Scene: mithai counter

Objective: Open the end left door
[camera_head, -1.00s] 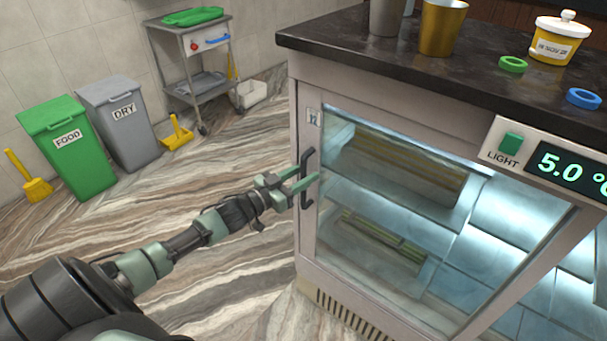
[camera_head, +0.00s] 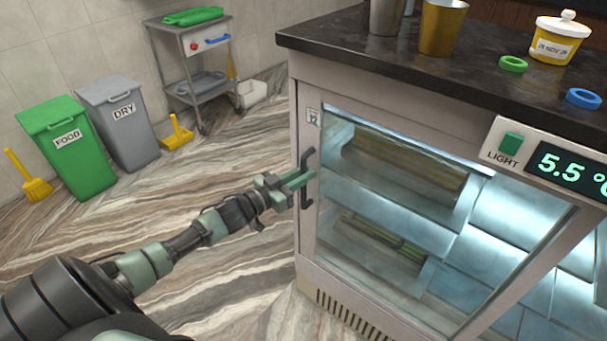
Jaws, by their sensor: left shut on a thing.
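The end left door (camera_head: 309,230) of the glass display cabinet has a pale frame and a large glass pane. It looks closed. Its dark upright bar handle (camera_head: 307,157) is on the door's left side. My left gripper (camera_head: 305,179), with green-grey fingers, reaches in from the left and is shut on the middle of the handle. The fingertips hide part of the bar. My right gripper is not in view.
The dark counter top (camera_head: 345,52) overhangs the door and holds cups, a jar and rings. A light switch (camera_head: 510,143) and a display reading 5.5 are at right. Bins (camera_head: 68,150) and a trolley (camera_head: 200,72) stand at back left. The floor before the cabinet is clear.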

